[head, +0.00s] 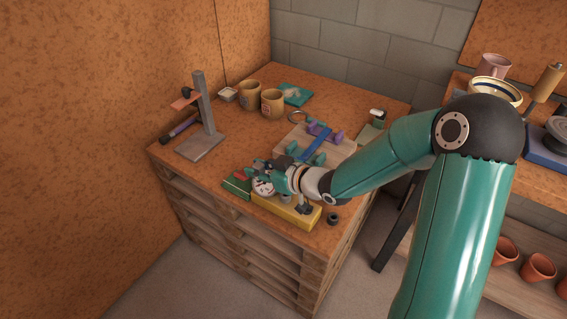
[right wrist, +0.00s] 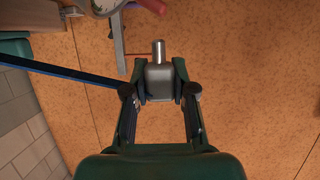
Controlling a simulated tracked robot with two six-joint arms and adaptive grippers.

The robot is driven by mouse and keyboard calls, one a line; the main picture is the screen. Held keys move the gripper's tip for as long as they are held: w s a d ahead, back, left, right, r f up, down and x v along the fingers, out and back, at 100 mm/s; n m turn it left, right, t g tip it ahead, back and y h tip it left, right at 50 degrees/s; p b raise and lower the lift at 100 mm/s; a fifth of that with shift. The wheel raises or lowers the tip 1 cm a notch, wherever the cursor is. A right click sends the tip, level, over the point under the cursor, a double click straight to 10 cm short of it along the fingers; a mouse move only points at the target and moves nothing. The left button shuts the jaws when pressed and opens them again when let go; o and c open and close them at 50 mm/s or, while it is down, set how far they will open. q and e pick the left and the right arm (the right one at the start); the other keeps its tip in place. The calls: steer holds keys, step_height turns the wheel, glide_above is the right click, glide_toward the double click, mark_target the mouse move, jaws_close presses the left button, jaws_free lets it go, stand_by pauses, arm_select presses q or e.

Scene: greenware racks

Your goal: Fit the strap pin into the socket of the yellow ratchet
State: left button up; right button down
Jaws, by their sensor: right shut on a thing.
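My right gripper (head: 256,172) reaches over the front of the bench in the head view. In the right wrist view it (right wrist: 160,88) is shut on a grey block, the strap pin (right wrist: 159,66), whose bright round tip points away from my palm. A blue strap (right wrist: 62,74) runs off to the left there. In the head view the blue strap (head: 316,145) lies across a wooden board; the held pin cannot be made out. A long yellow body (head: 286,211), apparently the ratchet, lies at the front edge, partly under my right wrist. Its socket cannot be made out. My left gripper is not in view.
A dial gauge (head: 263,187) and green box (head: 237,186) sit close to my right gripper. A grey upright stand (head: 203,108) is at the left, two tan mugs (head: 272,103) behind. Teal and purple parts lie on the wooden board (head: 345,149). The bench's left front is clear.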

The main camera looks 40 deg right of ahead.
steer(key=s+d+p, duration=0.1)
steer(key=s+d, duration=0.2)
steer(key=d, duration=0.2)
steer(key=shift+s+d+r+n+g+y, duration=0.15)
steer(key=shift+s+d+n+g+y, duration=0.15)
steer(key=shift+d, duration=0.1)
steer(key=shift+p, duration=0.3)
step_height(320, 180, down, 6)
steer(key=b, duration=0.5)
steer(key=shift+w+r, duration=0.1)
stand_by(0.3)
steer(key=shift+f, duration=0.55)
steer(key=shift+f, duration=0.75)
stand_by(1.4)
steer(key=shift+d+r, duration=0.1)
steer(key=shift+r, duration=0.1)
stand_by(0.4)
